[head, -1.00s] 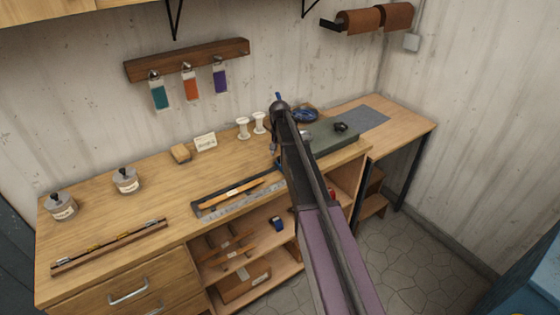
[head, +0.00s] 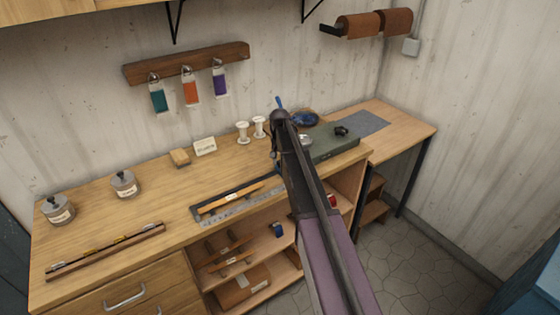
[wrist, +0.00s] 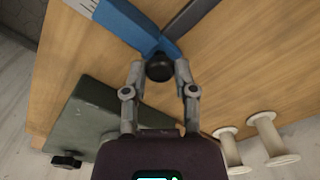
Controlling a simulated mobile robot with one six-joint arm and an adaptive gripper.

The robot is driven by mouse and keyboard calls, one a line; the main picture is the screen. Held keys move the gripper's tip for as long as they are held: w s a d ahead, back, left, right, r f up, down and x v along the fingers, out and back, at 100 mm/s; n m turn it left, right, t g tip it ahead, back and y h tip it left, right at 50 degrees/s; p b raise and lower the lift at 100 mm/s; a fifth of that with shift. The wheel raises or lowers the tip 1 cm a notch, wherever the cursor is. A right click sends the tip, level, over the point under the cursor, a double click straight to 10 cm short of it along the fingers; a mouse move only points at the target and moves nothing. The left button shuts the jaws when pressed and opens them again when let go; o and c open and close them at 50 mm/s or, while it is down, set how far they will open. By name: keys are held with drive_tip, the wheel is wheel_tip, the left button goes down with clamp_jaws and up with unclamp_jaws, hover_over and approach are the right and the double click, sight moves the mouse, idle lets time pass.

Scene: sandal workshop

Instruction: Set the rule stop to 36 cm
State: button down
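The rule stop is a blue block (wrist: 125,22) with a round black knob (wrist: 159,66), seen in the wrist view. It sits beside the steel rule (wrist: 84,6) with its dark fence (wrist: 190,16). My gripper (wrist: 160,68) has one finger on each side of the knob, and both tips appear to touch it. In the head view my arm hides the stop and the right end of the rule (head: 225,211). My gripper (head: 277,160) is mostly hidden there too. An orange-brown strip (head: 230,198) lies along the rule. The graduations are too small to read.
A green slab (head: 335,143) with a black knob lies right of my gripper. Two white spools (head: 242,133) stand behind the rule. The bench between the jars (head: 124,184) and rule is clear.

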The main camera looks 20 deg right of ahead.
drive_tip(key=shift+w+d, duration=0.2)
drive_tip(key=shift+d, duration=0.5)
drive_tip(key=shift+c, duration=2.1)
unclamp_jaws()
drive_tip(key=shift+d, duration=0.1)
